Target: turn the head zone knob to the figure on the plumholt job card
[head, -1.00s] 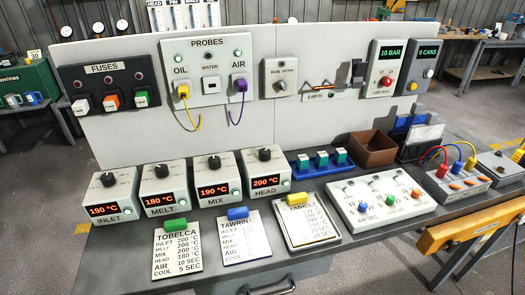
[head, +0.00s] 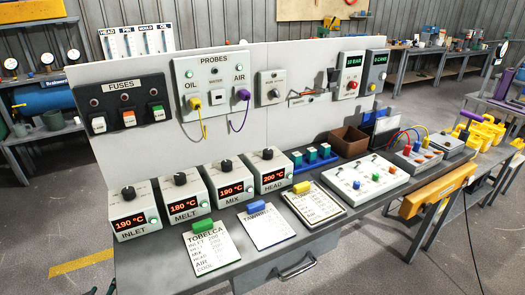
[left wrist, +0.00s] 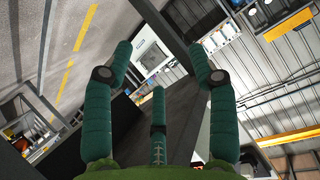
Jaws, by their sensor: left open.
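The head zone box (head: 271,175) is the rightmost of a row of grey boxes on the bench. Its black knob (head: 267,153) is on top and its red display reads 200 °C. The knob's pointer is too small to read. A job card with a yellow clip (head: 318,208) lies on the bench in front of it. Its heading and figures are too small to read surely. My left gripper (left wrist: 160,62) shows in the left wrist view with its teal fingers spread and nothing between them. It is away from the knob. My right gripper is not in view.
The inlet (head: 133,222), melt (head: 186,205) and mix (head: 230,190) boxes stand to the left. The Tobelca card (head: 212,247) and another card with a blue clip (head: 268,228) lie in front. A brown bin (head: 347,141) and switch panel (head: 362,184) are right. Floor before the bench is clear.

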